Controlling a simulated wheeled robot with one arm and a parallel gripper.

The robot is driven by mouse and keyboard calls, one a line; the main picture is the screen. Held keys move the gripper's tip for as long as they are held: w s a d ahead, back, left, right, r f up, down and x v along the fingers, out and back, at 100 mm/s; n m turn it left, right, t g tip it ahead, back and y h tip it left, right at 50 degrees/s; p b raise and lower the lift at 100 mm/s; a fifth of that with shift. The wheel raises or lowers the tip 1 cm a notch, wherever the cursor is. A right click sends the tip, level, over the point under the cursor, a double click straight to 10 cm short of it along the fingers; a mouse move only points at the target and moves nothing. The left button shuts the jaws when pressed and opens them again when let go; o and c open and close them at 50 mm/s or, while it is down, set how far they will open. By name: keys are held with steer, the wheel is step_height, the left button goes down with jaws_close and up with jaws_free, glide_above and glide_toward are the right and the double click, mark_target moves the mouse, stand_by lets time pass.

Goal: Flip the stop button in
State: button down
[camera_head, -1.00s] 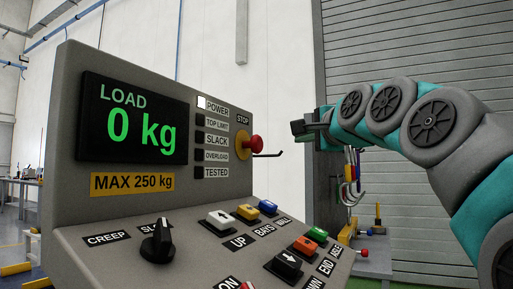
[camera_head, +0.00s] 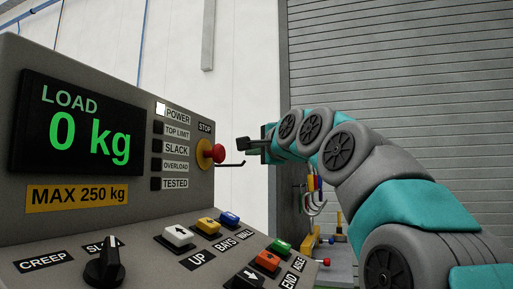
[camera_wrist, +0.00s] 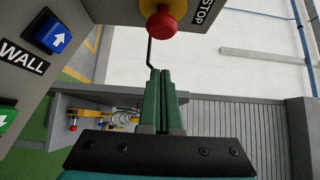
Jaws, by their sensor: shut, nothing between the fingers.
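The stop button is a red mushroom head (camera_head: 218,153) on a yellow round base (camera_head: 204,153), under the STOP label on the grey control panel (camera_head: 172,206). In the wrist view the red head (camera_wrist: 161,22) shows at the top centre, beyond my fingertips. My gripper (camera_head: 242,144) is shut and empty, just right of the button with a small gap in the picture. In the wrist view its green fingers (camera_wrist: 161,76) lie together and point toward the button. A thin dark hook (camera_head: 232,164) sticks out of the panel just below the button.
The panel's lower face carries a black knob (camera_head: 104,264) and several coloured push buttons, including a blue one (camera_head: 229,218). Cables hang behind my arm (camera_head: 313,190) near a bench. A grey shutter wall (camera_head: 400,90) stands behind.

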mark_target(224, 153)
steer(key=w+a+p, duration=0.1)
steer(key=w+a, duration=0.5)
stand_by(0.3)
steer(key=shift+a+r+p, duration=0.1)
steer(key=shift+p, duration=0.2)
